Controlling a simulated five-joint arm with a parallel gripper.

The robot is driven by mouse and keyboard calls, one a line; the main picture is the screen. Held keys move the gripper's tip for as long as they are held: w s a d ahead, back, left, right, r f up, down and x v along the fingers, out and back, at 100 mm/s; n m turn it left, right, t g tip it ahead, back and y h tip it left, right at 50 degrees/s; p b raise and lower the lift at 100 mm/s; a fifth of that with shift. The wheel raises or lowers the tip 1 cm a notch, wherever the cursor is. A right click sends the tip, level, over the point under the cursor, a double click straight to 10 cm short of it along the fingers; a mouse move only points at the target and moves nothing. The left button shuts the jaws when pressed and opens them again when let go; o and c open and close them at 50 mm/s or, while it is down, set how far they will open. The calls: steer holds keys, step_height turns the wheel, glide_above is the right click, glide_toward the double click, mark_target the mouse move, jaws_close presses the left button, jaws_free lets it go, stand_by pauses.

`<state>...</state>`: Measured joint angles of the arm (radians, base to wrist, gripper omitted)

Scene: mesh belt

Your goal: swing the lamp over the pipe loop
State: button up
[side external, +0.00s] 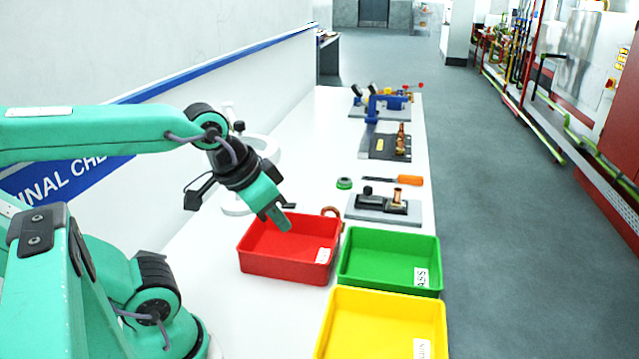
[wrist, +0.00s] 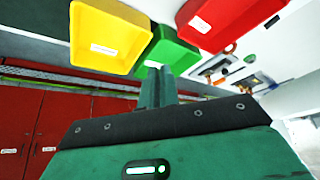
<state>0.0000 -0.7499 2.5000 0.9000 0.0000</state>
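A white ring-shaped piece (side external: 264,143), which looks like the lamp, stands by the wall behind my wrist. My arm hides part of it, and a white curved base (side external: 233,208) shows below. A small copper loop (side external: 331,210), which may be the pipe loop, shows just behind the red bin's back right corner; its lower part is hidden. My gripper (side external: 282,220) points down over the red bin, left of the loop and apart from the lamp as far as I can tell. Its fingers (wrist: 157,88) look closed together with nothing between them.
Red (side external: 290,266), green (side external: 390,281) and yellow (side external: 381,293) bins fill the near table. Behind them are a grey plate (side external: 362,212) with fittings, an orange-handled tool (side external: 408,181), a green roll (side external: 344,183) and a blue vise (side external: 375,104).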

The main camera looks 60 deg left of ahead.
steer(key=o, duration=0.7)
steer(key=shift+r, duration=0.35)
steer(key=shift+o, duration=0.6)
step_height(320, 180, up, 22)
steer(key=n+g, duration=0.6)
steer(key=n, duration=1.3)
glide_above(239, 122)
steer(key=shift+f, duration=2.7)
steer(key=shift+f, duration=0.2)
steer(key=shift+f, duration=3.7)
